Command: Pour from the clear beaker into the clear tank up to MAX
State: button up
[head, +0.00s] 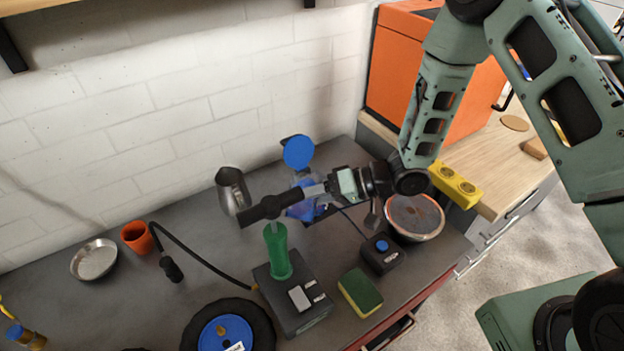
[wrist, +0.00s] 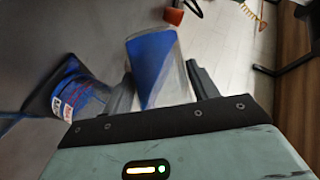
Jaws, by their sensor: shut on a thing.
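My gripper (head: 316,190) reaches in from the right over the bench. In the wrist view its two dark fingers are shut on the clear beaker (wrist: 172,85). The beaker holds blue liquid, and the liquid lies slanted along one side, so the beaker is tilted. The clear tank (wrist: 80,98) is left of the beaker in the wrist view, with white and red labels and blue inside. In the head view a round blue lid (head: 298,152) stands up behind my gripper. The tank is largely hidden there, and I cannot read its MAX mark or its level.
A green pump (head: 278,252) with a black bar handle stands close in front. A metal pitcher (head: 231,188) stands left by the wall. A black box with a blue button (head: 381,253), a sponge (head: 361,292) and a bowl (head: 415,216) are at right.

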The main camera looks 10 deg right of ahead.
aim_at(320, 182)
jog(key=shift+w+d+r+m+g+y+p, duration=0.1)
jog(key=shift+w+r+m+g+y+p, duration=0.15)
jog(key=shift+r+m+g+y+p, duration=0.6)
dwell(2.9)
jog(key=shift+w+d+r+m+p, duration=0.25)
jog(key=shift+w+r+m+p, duration=0.1)
jog(key=shift+w+m+p, duration=0.3)
dwell(0.5)
